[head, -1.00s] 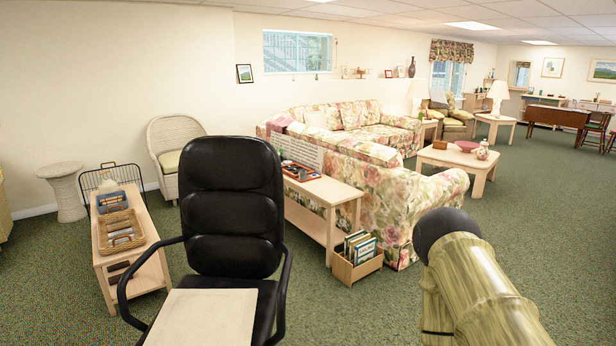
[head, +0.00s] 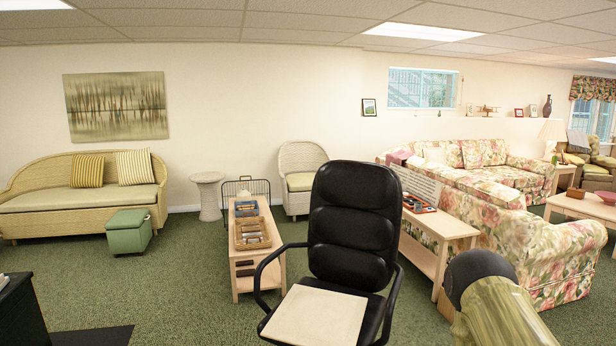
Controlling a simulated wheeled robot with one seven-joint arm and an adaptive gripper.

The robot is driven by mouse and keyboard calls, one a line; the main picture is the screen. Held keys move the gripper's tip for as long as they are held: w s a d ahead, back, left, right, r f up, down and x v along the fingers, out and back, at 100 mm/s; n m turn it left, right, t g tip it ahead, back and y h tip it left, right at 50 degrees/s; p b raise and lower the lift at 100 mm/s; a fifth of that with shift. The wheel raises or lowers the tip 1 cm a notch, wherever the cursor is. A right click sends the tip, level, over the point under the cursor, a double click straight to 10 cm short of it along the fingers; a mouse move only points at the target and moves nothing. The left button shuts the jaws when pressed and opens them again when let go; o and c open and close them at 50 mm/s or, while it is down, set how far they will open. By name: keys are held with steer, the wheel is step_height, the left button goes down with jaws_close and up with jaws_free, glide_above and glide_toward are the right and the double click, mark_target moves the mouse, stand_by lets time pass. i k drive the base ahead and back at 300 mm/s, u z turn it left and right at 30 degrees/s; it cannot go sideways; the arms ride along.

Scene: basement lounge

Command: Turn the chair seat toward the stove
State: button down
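The black office chair (head: 352,225) stands just in front of me, slightly right of the middle of the head view. Its padded back is upright on the far side and its seat faces toward me and a little left. A flat cream board or pad (head: 318,318) lies on the seat. A black boxy thing (head: 20,312) at the lower left edge, beside a dark floor mat, may be the stove; it is mostly cut off. Part of my arm shows at the lower right, apart from the chair in the picture. My gripper is not in view.
A low wooden table (head: 245,283) with baskets stands left of the chair. A light side table (head: 440,235) and floral sofa (head: 500,215) stand to the right. A green ottoman (head: 129,231) and wicker sofa (head: 85,195) are at the left. Carpet at the front left is clear.

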mark_target(355, 213)
steer(key=u, duration=0.1)
steer(key=k, duration=0.4)
steer(key=u, duration=0.5)
steer(key=i, duration=1.3)
steer(key=z, duration=0.6)
